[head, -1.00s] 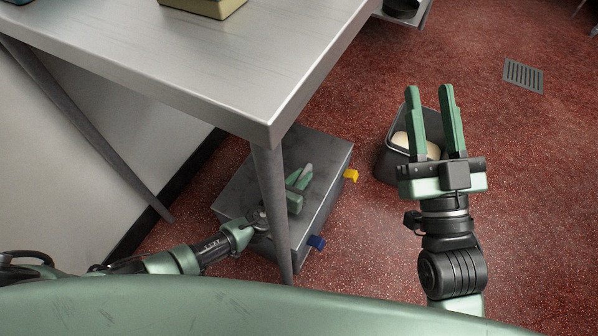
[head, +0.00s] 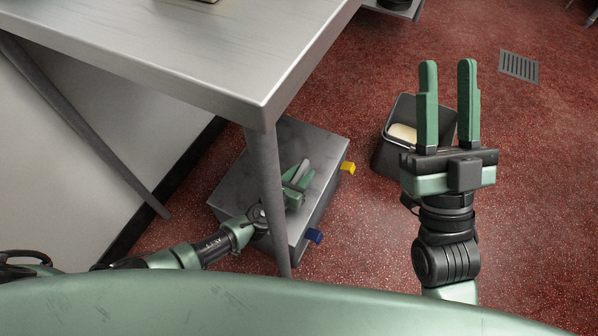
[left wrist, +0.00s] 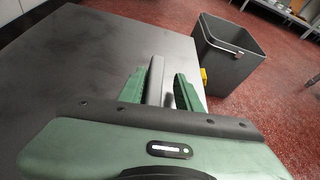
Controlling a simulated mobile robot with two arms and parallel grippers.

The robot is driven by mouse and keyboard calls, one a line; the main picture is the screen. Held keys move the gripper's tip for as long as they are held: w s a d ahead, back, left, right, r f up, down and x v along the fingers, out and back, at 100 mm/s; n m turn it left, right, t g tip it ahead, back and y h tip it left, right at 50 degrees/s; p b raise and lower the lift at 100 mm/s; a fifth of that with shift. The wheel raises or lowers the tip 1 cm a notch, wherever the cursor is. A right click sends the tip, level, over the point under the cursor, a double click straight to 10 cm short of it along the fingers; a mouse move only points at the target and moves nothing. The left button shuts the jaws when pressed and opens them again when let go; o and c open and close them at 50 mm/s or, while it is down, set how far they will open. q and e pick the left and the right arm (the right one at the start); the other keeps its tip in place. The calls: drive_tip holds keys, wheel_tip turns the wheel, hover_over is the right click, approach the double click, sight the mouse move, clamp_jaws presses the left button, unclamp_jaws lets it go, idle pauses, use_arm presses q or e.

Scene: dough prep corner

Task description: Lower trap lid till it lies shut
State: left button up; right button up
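The trap is a grey metal box (head: 306,222) on the floor, partly behind a table leg. Its lid (head: 310,136) looks flat on top, with no gap visible from above; the far edges are partly hidden. The lid also fills the left of the left wrist view (left wrist: 70,60). My left gripper (head: 298,173) is over the lid, its fingers either side of a grey bar-like handle (left wrist: 156,75). A gap shows between the handle and one finger, so it looks open around it. My right gripper (head: 448,65) is open and empty, right of the trap.
A steel table (head: 200,60) overhangs the trap, its leg (head: 264,180) close beside my left gripper. Yellow (head: 347,168) and blue (head: 314,236) tabs stick out from the trap's side. A dark bin (head: 390,155) with something pale inside stands to the right.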

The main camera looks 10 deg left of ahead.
use_arm(q)
drive_tip(key=shift+a+f, duration=0.25)
drive_tip(key=shift+a, duration=0.1)
